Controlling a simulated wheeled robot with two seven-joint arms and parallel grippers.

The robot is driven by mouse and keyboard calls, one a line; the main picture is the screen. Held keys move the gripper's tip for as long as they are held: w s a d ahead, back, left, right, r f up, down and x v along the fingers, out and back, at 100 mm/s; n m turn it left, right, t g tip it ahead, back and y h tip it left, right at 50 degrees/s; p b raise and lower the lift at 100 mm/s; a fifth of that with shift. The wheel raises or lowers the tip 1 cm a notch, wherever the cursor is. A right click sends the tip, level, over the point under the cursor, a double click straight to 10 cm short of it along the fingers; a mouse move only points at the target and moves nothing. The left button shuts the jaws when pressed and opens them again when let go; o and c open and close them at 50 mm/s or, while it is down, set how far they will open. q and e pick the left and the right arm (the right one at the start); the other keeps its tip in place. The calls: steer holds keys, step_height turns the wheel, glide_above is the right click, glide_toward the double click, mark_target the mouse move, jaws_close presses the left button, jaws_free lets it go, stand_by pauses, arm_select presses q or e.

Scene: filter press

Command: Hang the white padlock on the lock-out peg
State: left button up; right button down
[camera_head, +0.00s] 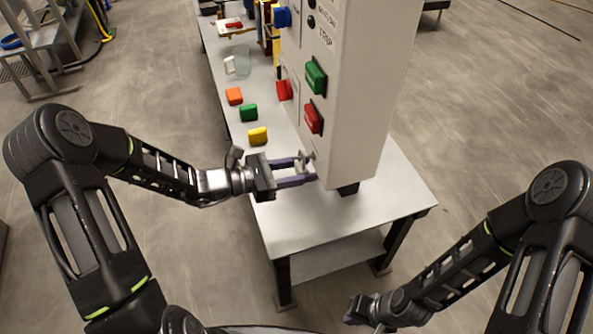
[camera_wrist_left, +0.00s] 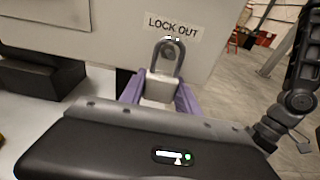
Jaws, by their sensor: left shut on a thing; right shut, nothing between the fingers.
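My left gripper (camera_head: 306,170) is shut on the white padlock (camera_wrist_left: 158,88), with its purple fingers on both sides of the body. The padlock is upright, its grey shackle upward, close to the panel face under the LOCK OUT label (camera_wrist_left: 172,25). The lock-out peg (camera_wrist_left: 168,52) shows as a round grey end inside the shackle's loop in the left wrist view. I cannot tell whether the shackle is around the peg or just in front of it. In the head view the padlock (camera_head: 303,161) is small and partly hidden by the fingers. My right gripper (camera_head: 359,311) is shut and empty, low and away from the table.
The grey cabinet (camera_head: 358,110) with green and red buttons stands on the table (camera_head: 330,228). Orange (camera_head: 234,96), green (camera_head: 248,113) and yellow (camera_head: 258,136) blocks lie left of it. A clear container (camera_head: 242,62) stands farther back. The table's front is bare.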

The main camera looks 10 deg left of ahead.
arm_select(q)
steer(key=shift+d+f, duration=0.2)
steer(key=shift+f, duration=0.1)
steer(key=shift+s+d, duration=0.1)
steer(key=shift+d, duration=0.1)
steer(key=o, duration=1.2)
steer(key=shift+d+f, duration=0.1)
steer(key=shift+o, duration=0.2)
steer(key=shift+s+a+b, duration=0.2)
steer(key=shift+a+b, duration=0.1)
steer(key=shift+a, duration=0.25)
steer(key=v, duration=0.7)
steer(key=shift+w+a+r+b, duration=0.15)
steer(key=shift+a+r+b, duration=0.05)
steer(key=shift+a+b, duration=0.15)
